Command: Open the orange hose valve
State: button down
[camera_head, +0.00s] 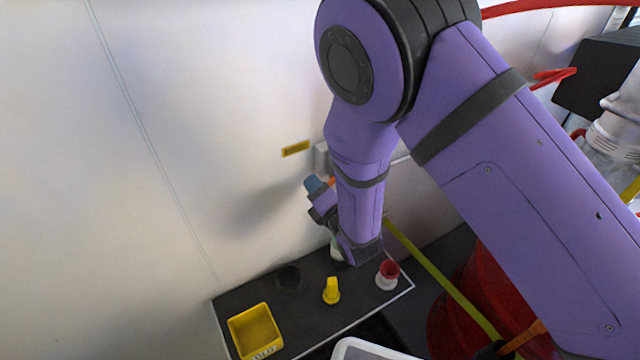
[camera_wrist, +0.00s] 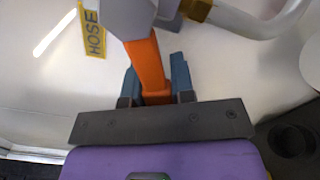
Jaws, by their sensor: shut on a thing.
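The orange hose valve handle (camera_wrist: 147,62) shows in the wrist view, hanging down from a grey valve body (camera_wrist: 135,15) on the white wall. A yellow label reading HOSE (camera_wrist: 91,31) is beside it. My gripper (camera_wrist: 156,85) has its blue fingers on both sides of the lower end of the handle and is shut on it. In the head view my gripper (camera_head: 316,186) is at the wall, below a small yellow label (camera_head: 296,148). Only a small orange bit of the handle (camera_head: 331,181) shows there; my arm hides most of the valve.
A dark shelf (camera_head: 310,318) below holds a yellow bin (camera_head: 255,330), a yellow piece (camera_head: 332,290), a red-and-white cup (camera_head: 387,274) and a dark round holder (camera_head: 289,279). A yellow pole (camera_head: 430,268) and a red drum (camera_head: 500,290) are at the right.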

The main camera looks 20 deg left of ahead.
jog(key=shift+w+d+f+n, duration=0.6)
jog(key=shift+w+d+n, duration=0.1)
jog(key=shift+n, duration=1.3)
jog(key=shift+w+d+f+n, duration=0.55)
jog(key=shift+w+f+n, duration=0.15)
jog(key=shift+n, duration=1.3)
jog(key=shift+w+d+f+n, duration=0.55)
jog(key=shift+w+d+n, duration=0.15)
jog(key=shift+n, duration=1.3)
jog(key=c, duration=1)
grip_release()
jog(key=shift+o, duration=0.2)
jog(key=v, duration=1)
jog(key=shift+s+d, duration=0.25)
